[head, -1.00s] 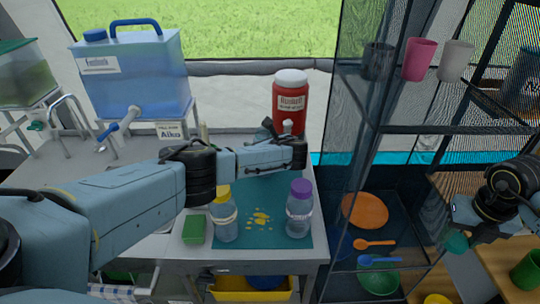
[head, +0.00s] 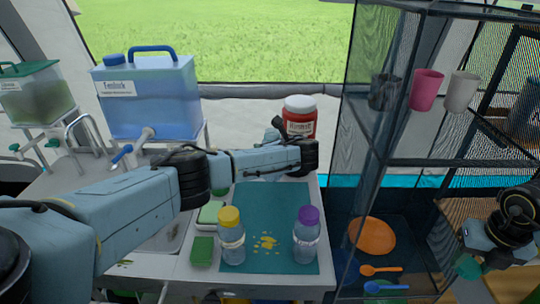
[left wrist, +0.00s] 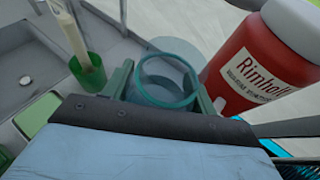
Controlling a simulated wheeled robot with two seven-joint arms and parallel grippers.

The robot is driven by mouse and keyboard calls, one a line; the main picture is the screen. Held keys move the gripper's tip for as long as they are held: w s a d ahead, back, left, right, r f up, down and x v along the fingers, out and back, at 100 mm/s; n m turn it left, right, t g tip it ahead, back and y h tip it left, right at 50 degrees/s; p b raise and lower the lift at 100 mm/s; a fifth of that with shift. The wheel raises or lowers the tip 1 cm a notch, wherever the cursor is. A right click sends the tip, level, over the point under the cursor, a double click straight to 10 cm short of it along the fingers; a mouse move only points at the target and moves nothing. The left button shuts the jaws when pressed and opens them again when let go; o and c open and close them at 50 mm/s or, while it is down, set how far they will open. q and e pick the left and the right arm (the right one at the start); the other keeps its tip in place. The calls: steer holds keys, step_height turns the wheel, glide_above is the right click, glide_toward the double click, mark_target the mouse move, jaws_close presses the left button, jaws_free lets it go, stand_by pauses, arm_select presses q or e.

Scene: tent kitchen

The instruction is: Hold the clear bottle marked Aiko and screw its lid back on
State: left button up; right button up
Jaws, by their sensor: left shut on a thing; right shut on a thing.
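A clear, teal-tinted open vessel (left wrist: 165,80), which looks like the bottle without its lid, stands between the two fingers of my left gripper (left wrist: 163,90) in the left wrist view. The gripper is shut on it. I cannot read any name on it. In the head view my left forearm hides the bottle and fingers. My right gripper (head: 474,262) is far to the right in the head view, beside the shelf. It is shut on a small teal-green thing (head: 467,267), which may be the lid; its shape is partly hidden. The two are far apart.
A green sponge (head: 202,251) lies left. A mesh shelf (head: 385,140) separates counter and right arm.

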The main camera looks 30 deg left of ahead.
arm_select(q)
steer(key=shift+r, duration=0.85)
steer(key=o, duration=0.3)
steer(key=c, duration=0.7)
steer(key=shift+r, duration=0.1)
arm_select(e)
steer(key=shift+r, duration=0.2)
